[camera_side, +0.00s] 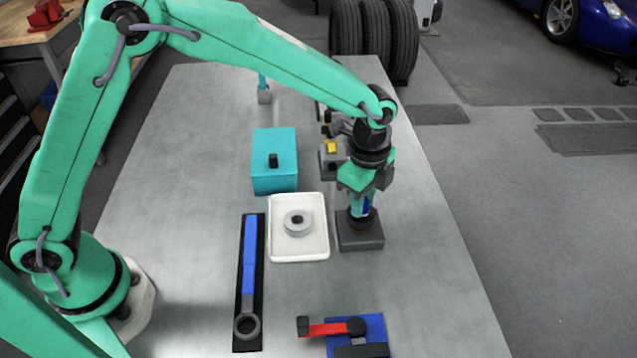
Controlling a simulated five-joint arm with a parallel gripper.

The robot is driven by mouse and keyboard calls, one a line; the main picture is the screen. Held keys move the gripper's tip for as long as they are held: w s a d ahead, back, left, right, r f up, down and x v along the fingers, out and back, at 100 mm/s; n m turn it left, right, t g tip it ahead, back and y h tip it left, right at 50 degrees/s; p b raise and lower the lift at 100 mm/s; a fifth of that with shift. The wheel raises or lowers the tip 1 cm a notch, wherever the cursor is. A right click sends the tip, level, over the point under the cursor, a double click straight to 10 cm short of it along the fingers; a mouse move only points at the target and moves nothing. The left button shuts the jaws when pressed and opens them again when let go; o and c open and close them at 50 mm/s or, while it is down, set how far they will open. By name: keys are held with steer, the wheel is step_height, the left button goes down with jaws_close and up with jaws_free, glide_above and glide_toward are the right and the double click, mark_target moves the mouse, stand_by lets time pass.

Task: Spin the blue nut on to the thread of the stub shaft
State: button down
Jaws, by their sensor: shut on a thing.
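My gripper (362,203) points down over a dark grey block (362,243) right of the middle of the table. It is shut on the blue nut (366,206), of which only a small blue patch shows between the fingers. The nut is right above a dark round piece on top of the block, where the stub shaft appears to be. The shaft's thread is hidden by the fingers and nut, so I cannot tell whether the nut is on it.
A white tray (313,255) with a grey ring (298,222) lies just left of the block. A teal box (275,178), a blue-handled wrench (249,262) on a black mat, and a red-handled device (330,328) on a blue base stand around. The table's right side is clear.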

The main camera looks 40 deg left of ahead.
steer(key=shift+a+f+m, duration=0.1)
steer(key=shift+a+m, duration=0.15)
steer(key=shift+m, duration=1.25)
steer(key=shift+w, duration=0.1)
steer(key=c, duration=1.3)
jaws_free()
steer(key=shift+d, duration=0.1)
